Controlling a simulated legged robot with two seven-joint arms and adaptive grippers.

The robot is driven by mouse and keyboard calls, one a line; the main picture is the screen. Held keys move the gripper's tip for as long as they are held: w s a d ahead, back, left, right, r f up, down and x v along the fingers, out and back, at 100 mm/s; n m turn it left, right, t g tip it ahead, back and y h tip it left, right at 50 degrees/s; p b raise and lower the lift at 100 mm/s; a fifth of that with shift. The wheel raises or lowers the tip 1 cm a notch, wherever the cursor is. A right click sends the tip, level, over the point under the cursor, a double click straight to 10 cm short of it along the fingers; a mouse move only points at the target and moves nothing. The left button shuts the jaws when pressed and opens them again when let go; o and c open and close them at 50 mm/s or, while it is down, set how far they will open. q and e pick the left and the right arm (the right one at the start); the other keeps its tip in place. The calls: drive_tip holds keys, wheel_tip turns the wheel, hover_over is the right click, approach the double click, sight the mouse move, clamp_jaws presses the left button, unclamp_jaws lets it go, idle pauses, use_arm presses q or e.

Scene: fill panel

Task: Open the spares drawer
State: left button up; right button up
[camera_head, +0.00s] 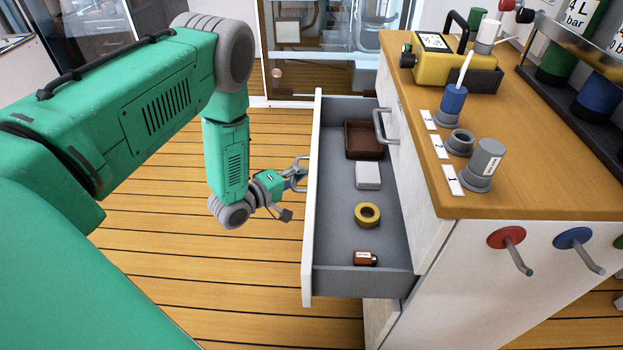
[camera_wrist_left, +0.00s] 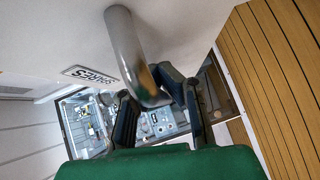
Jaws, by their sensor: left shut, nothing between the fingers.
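The spares drawer (camera_head: 345,230) stands pulled out from the white cabinet in the head view, and its inside shows. Its white front panel (camera_head: 311,205) faces left. In the left wrist view the panel carries a SPARES label (camera_wrist_left: 88,76) and a grey bar handle (camera_wrist_left: 130,55). My left gripper (camera_head: 296,178) is at the outer side of the drawer front. In the left wrist view its dark fingers (camera_wrist_left: 158,112) are at the handle's end; it is shut with nothing held. I cannot tell whether they touch the handle. My right gripper is not in view.
The drawer holds a brown tray (camera_head: 363,140), a white box (camera_head: 368,176), a yellow ring (camera_head: 367,214) and a small brown bottle (camera_head: 365,258). Another handle (camera_head: 382,126) is on the cabinet above. The wooden worktop (camera_head: 420,100) carries fittings and a yellow device (camera_head: 448,68). Floor left of the drawer is clear.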

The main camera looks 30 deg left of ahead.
use_arm(q)
drive_tip(key=o, duration=0.7)
drive_tip(key=shift+w, duration=0.1)
drive_tip(key=shift+d, duration=0.1)
drive_tip(key=v, duration=1.2)
